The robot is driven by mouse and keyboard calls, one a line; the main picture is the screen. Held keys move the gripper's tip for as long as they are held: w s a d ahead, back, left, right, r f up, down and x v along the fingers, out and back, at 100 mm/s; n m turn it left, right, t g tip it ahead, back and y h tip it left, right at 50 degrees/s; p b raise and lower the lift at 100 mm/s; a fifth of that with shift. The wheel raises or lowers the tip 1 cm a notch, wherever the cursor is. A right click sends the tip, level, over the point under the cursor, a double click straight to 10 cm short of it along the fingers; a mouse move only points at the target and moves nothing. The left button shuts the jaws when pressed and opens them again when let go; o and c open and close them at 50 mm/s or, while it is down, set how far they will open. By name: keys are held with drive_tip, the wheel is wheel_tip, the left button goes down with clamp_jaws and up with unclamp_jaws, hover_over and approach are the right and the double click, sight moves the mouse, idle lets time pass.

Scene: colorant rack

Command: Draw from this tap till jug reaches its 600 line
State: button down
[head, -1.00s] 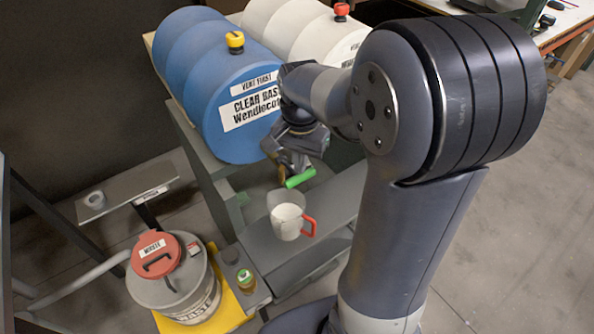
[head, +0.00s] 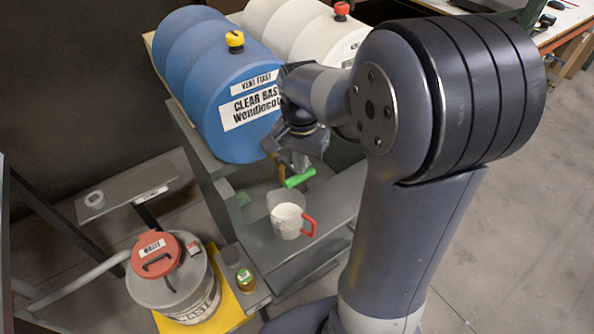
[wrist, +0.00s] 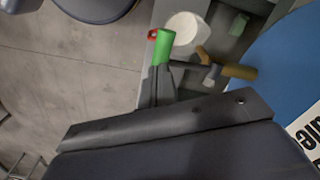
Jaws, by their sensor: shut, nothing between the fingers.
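The blue drum (head: 215,100) lies on its side on a stand, labelled "VENT FIRST" and "CLEAR BAS…", with a yellow cap on top. Its brass tap (wrist: 238,71) has a green lever (head: 300,178), also in the wrist view (wrist: 165,46). A white jug (head: 287,216) with a red handle stands upright under the tap. My gripper (head: 290,163) is shut and empty, with its fingertips (wrist: 162,72) right at the lever's end; I cannot tell if they touch it. The jug's scale is too small to read, and I cannot make out a stream or the fill level.
A white drum (head: 290,30) with a red cap lies beside the blue one. A waste bin (head: 172,290) with a red lid stands on a yellow base at lower left, next to a small green-topped jar (head: 245,280). The grey shelf (head: 325,225) right of the jug is clear.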

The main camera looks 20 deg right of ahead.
drive_tip(key=shift+f+b, duration=0.95)
drive_tip(key=shift+f, duration=0.55)
drive_tip(key=shift+r, duration=0.1)
drive_tip(key=shift+r+p, duration=1.65)
drive_tip(key=shift+r, duration=0.05)
drive_tip(key=shift+r, duration=0.1)
wheel_tip(320, 180, up, 5)
drive_tip(key=p, duration=0.4)
drive_tip(key=shift+f, duration=0.2)
wheel_tip(320, 180, down, 7)
drive_tip(key=b, duration=0.5)
drive_tip(key=shift+r+b, duration=0.2)
drive_tip(key=shift+b, duration=0.15)
